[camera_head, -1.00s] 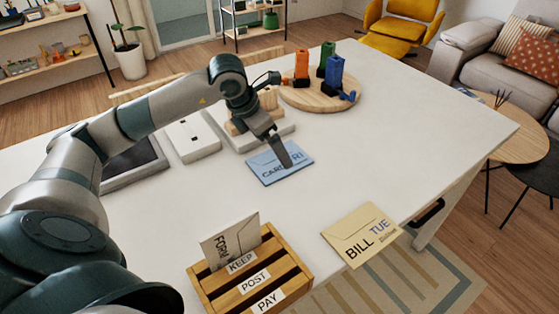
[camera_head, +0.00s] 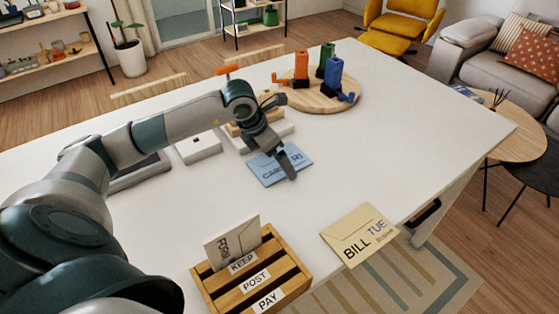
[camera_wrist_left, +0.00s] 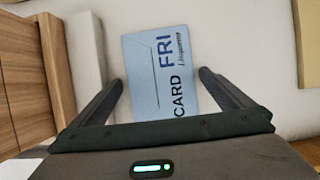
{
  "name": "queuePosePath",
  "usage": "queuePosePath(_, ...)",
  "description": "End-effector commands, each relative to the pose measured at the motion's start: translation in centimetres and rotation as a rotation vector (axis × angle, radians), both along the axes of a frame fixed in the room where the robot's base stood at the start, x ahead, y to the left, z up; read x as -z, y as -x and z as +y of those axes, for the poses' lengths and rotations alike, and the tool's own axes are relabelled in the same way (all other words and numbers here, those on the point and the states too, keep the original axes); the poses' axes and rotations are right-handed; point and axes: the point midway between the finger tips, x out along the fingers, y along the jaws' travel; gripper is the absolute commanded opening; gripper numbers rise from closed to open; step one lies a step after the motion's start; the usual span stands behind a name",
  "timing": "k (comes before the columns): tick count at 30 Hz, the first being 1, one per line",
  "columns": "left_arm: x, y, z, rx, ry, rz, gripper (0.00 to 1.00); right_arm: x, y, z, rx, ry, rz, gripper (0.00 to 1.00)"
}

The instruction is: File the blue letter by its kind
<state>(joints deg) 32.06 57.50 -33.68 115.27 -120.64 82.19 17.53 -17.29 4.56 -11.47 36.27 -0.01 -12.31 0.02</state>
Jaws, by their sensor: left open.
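The blue letter (camera_head: 268,174) lies flat on the white table, partly hidden by my left gripper; the wrist view shows the letter (camera_wrist_left: 158,65) marked CARD and FRI. My left gripper (camera_head: 286,166) is open above it. In the wrist view its fingers (camera_wrist_left: 165,92) are apart, one left of the letter and one at its right edge. The wooden sorter (camera_head: 306,279) stands at the table's front with slots labelled KEEP (camera_head: 242,263), POST (camera_head: 255,283) and PAY (camera_head: 268,300). A white FORM letter (camera_head: 228,240) stands upright at the KEEP slot. My right gripper is not in view.
A cream letter (camera_head: 352,229) marked BILL TUE lies at the table's right front edge. A round wooden board (camera_head: 306,102) with orange, green and blue items stands at the back. Grey and white trays lie behind my left arm. The table's right middle is clear.

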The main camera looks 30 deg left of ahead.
Motion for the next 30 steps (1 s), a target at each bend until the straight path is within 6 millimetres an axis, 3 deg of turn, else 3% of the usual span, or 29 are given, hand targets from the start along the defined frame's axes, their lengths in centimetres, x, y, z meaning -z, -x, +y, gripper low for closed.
queuePosePath(14,0.06,-0.03,-0.02,0.000,0.000,-0.001,1.00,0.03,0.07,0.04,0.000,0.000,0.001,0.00)
queuePosePath(19,0.05,-0.04,-0.02,0.000,0.000,-0.001,0.64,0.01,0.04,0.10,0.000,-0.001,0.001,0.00)
queuePosePath(21,0.03,-0.04,-0.02,0.000,0.000,-0.001,0.60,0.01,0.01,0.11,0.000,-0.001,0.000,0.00)
queuePosePath(30,-0.07,-0.06,-0.01,0.000,0.000,-0.001,0.60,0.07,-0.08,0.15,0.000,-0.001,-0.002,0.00)
